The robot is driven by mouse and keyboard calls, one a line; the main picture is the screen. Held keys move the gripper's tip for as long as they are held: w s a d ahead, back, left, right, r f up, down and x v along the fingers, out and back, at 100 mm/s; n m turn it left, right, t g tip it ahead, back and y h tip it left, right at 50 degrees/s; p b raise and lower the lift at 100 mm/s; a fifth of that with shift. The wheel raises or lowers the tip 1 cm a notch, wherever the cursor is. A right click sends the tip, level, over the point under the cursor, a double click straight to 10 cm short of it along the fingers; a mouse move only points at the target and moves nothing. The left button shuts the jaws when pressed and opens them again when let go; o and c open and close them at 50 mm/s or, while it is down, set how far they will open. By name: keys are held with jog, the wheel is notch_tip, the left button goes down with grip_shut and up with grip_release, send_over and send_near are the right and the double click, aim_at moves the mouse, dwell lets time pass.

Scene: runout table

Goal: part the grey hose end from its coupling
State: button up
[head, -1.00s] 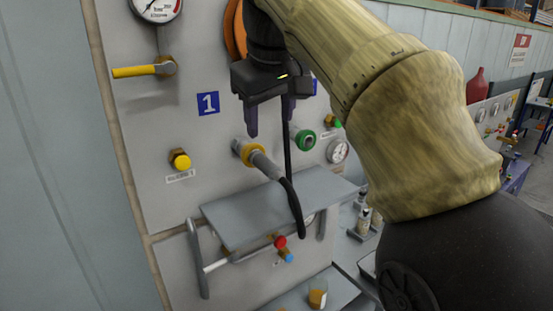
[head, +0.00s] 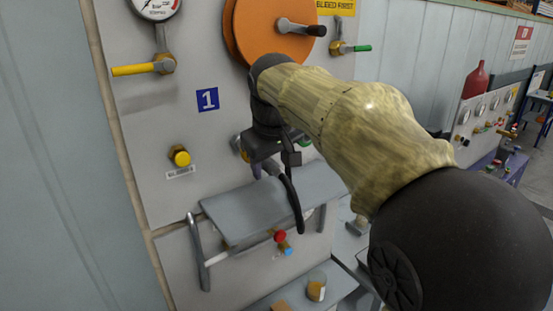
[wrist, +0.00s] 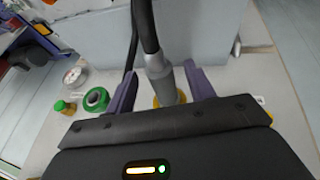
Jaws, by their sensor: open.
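The grey hose end (wrist: 159,72) sits in its coupling, whose yellow ring (wrist: 182,97) shows partly behind it in the wrist view. A black hose (wrist: 146,28) runs from the grey end. My gripper (wrist: 162,86) is open, with one purple finger on each side of the grey end. In the head view, my gripper (head: 268,167) covers most of the coupling and grey end, and the black hose (head: 293,205) hangs below.
A grey shelf (head: 235,222) juts out just below the hose. A green-ringed coupling (wrist: 97,99) is beside my gripper in the wrist view. A yellow knob (head: 180,157), a yellow-handled valve (head: 140,70) and an orange reel (head: 262,35) are on the panel.

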jog(key=shift+c, duration=0.2)
jog(key=c, duration=1.1)
jog(key=o, duration=0.4)
jog(key=shift+c, duration=0.2)
grip_shut()
